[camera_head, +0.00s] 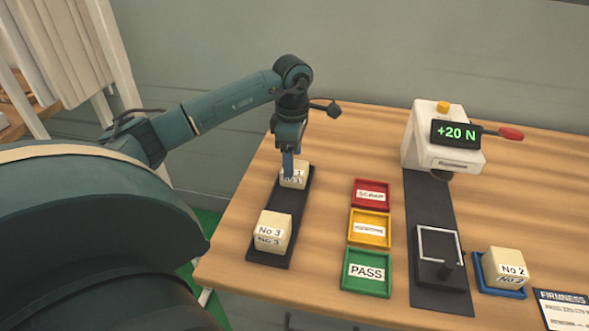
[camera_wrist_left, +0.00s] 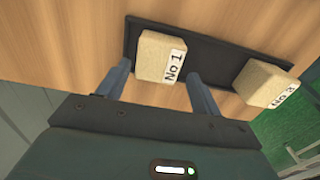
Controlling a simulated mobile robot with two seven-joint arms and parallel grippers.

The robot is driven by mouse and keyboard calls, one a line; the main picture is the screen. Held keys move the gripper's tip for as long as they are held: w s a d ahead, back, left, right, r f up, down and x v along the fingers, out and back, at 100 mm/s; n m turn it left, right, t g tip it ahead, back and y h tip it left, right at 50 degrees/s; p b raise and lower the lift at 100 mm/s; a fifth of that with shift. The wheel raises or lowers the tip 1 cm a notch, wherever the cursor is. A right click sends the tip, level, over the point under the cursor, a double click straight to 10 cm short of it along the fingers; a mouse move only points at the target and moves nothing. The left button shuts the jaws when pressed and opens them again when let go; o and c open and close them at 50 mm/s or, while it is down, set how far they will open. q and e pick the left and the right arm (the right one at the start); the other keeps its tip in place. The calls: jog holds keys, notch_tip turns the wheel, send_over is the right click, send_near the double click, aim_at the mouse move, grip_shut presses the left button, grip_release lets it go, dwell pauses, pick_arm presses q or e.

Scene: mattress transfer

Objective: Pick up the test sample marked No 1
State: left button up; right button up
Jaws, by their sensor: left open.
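The test sample marked No 1 (camera_head: 294,176) is a cream block at the far end of a black strip (camera_head: 285,213). In the left wrist view, the No 1 sample (camera_wrist_left: 157,56) shows its label towards the right, and the sample No 3 (camera_wrist_left: 263,85) lies to its right on the strip. My left gripper (camera_head: 289,172) points down at the No 1 sample and partly hides it. In the left wrist view, its two fingers (camera_wrist_left: 158,78) are apart, one on each side of the near end of the block. Contact cannot be told. My right gripper is not in view.
Red SCRAP (camera_head: 371,207), yellow (camera_head: 352,240) and green PASS (camera_head: 347,284) trays stand right of the strip. A white tester (camera_head: 420,150) reads +20 N. The sample No 2 (camera_head: 505,262) sits in a blue tray (camera_head: 480,281). A FIRMNESS sheet (camera_head: 562,312) lies front right.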

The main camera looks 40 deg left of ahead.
aim_at(295, 167)
pick_arm(q)
jog(key=f, duration=0.4)
jog(key=shift+w+d+f, duration=0.1)
jog(key=shift+w+f, duration=0.05)
jog(key=shift+w, duration=0.05)
jog(key=shift+c, duration=0.3)
jog(key=c, duration=0.7)
